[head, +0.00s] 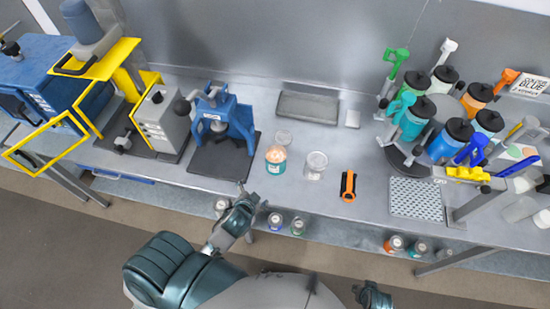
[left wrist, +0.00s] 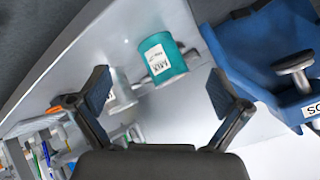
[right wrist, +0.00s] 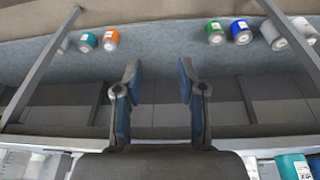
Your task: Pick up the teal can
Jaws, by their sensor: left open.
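The teal can (head: 275,167) stands upright on the grey workbench, with a peach-coloured top and a white label. It also shows in the left wrist view (left wrist: 167,65), between and beyond the open fingers. My left gripper (head: 243,196) is open and empty at the bench's front edge, in front of the can and a little left of it, apart from it. My right gripper (right wrist: 157,78) is open and empty, low in front of the bench; in the head view only part of it (head: 372,294) shows at the bottom edge.
A clear-and-white can (head: 316,165) stands right of the teal can, with a lid (head: 283,137) behind. A blue press (head: 220,125) is at left, an orange-black tool (head: 348,185) at right. A carousel of coloured bottles (head: 410,125) stands farther right. The lower shelf holds several cans (head: 394,243).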

